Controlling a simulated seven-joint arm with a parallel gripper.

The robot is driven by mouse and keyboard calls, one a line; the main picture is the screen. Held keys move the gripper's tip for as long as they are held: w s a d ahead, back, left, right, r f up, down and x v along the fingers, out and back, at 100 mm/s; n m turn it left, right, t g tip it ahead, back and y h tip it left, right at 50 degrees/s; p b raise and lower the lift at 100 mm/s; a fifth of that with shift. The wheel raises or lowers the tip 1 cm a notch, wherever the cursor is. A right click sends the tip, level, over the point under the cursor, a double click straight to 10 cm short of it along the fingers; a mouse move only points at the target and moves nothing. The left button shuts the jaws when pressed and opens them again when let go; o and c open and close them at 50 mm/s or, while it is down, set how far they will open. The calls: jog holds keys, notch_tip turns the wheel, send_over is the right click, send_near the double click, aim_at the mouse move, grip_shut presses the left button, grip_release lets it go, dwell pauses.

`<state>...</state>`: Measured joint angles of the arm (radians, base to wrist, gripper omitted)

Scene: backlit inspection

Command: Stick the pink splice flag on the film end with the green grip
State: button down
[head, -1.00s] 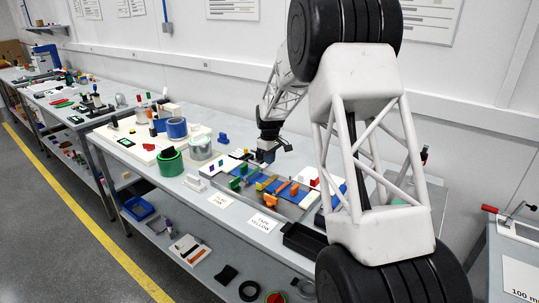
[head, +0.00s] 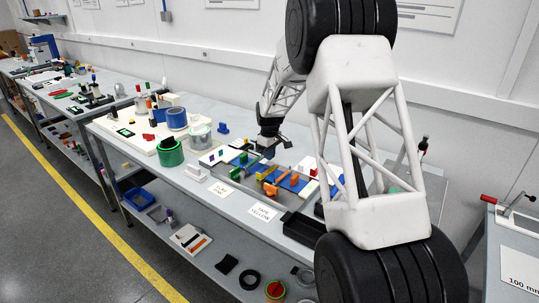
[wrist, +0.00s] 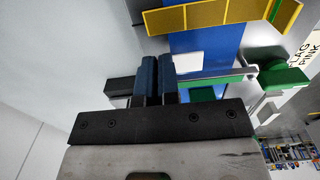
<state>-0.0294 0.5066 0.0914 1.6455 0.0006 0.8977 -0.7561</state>
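My gripper (head: 270,149) is over the back left part of the splice fixture on the bench. In the wrist view its two blue fingers (wrist: 157,72) are side by side with only a thin dark slit between them. I see no pink flag in either view; anything thin between the fingers is hidden. A green grip (wrist: 284,76) shows right of the fingers, and a green block (wrist: 201,95) lies nearer, partly behind the gripper body. A blue strip (wrist: 205,42) with a white patch (wrist: 188,63) on it lies beyond the fingertips.
A yellow segmented strip (wrist: 225,12) crosses the blue one. Orange blocks (head: 270,188) stand on the fixture. Small upright blue and green pieces (head: 222,153) are to its left. Printed cards (head: 263,211) lie in front. Tape rolls (head: 170,156) stand left; a black tray (head: 303,228) is right.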

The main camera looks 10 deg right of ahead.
jog(key=shift+f, duration=1.2)
dwell(0.7)
jog(key=c, duration=1.3)
grip_release()
jog(key=shift+o, duration=0.2)
jog(key=shift+r, duration=0.15)
jog(key=shift+r, duration=3.8)
jog(key=shift+s, duration=0.1)
